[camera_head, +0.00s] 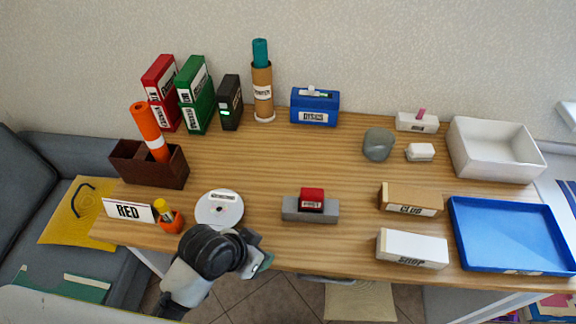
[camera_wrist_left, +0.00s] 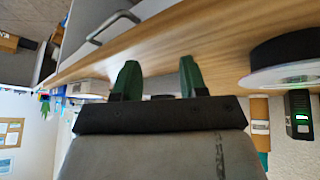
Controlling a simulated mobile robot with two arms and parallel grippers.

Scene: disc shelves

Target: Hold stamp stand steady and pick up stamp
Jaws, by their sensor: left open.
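The stamp (camera_head: 312,196) is a red block with a white label, upright in the grey stamp stand (camera_head: 293,211) near the middle front of the table. My left gripper (camera_head: 263,256) is at the table's front edge, left of the stand and nearer to me, apart from it. In the left wrist view its two green fingers (camera_wrist_left: 160,82) are spread, with nothing clearly held between them. I cannot clearly make out the stamp in that view. My right gripper is not in view.
A white disc (camera_head: 219,221) lies just left of my left gripper. An orange cup (camera_head: 172,222) and RED sign (camera_head: 127,211) stand farther left. Brown CLUB (camera_head: 409,198) and white SHOP (camera_head: 411,249) boxes and a blue tray (camera_head: 471,250) lie right. The table behind the stand is clear.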

